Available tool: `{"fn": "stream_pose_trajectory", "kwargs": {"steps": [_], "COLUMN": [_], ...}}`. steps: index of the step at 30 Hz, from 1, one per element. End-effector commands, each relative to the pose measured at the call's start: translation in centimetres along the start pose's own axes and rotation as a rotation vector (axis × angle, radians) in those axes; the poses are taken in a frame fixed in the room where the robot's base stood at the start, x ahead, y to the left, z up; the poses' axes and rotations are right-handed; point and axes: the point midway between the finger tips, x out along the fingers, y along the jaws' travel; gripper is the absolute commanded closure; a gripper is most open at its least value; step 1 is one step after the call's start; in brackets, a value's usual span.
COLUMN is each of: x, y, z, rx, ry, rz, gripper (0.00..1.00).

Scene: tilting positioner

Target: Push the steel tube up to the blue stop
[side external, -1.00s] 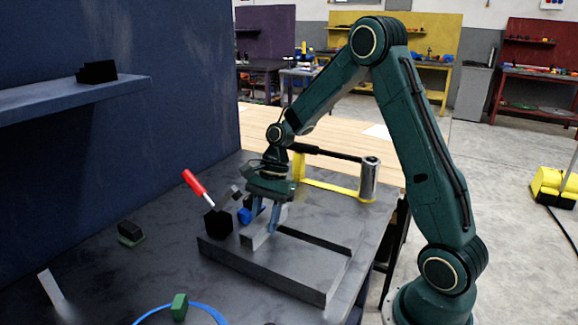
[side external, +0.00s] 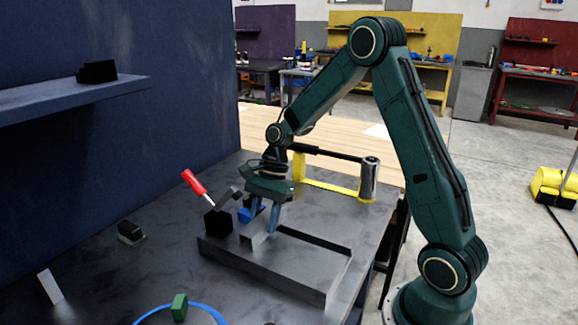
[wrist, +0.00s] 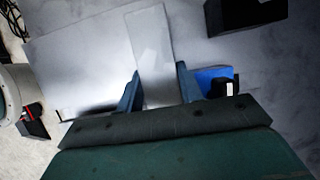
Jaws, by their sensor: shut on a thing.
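The steel tube (wrist: 150,40) is a pale grey bar. In the wrist view it runs from between my fingers toward the top of the picture. In the side view its light end (side external: 256,240) shows low beside my fingers. My gripper (side external: 264,222) points down and is shut on the tube, with one finger (wrist: 131,92) on each side. The blue stop (side external: 244,215) is just left of my fingers in the side view. In the wrist view the blue stop (wrist: 212,74) is right of the right finger. I cannot tell whether tube and stop touch.
A dark grey raised-edge fixture (side external: 265,272) lies under my gripper. A black block (side external: 218,222) and a red-handled tool (side external: 194,182) stand left of it. A yellow frame with a metal cylinder (side external: 370,178) is behind right. A green block (side external: 179,306) is in front.

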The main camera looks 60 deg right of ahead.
Motion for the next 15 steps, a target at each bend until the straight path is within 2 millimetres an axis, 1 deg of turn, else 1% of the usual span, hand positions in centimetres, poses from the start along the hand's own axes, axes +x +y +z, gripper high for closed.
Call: {"fn": "stream_pose_trajectory", "kwargs": {"steps": [6,15], "x": [-0.02,-0.04], "y": [-0.52,-0.30], "z": [0.04,0.05], "rx": [-0.002,-0.002], "ry": [-0.001,0.000], "rz": [-0.002,-0.003], "gripper": [1.00,1.00]}}
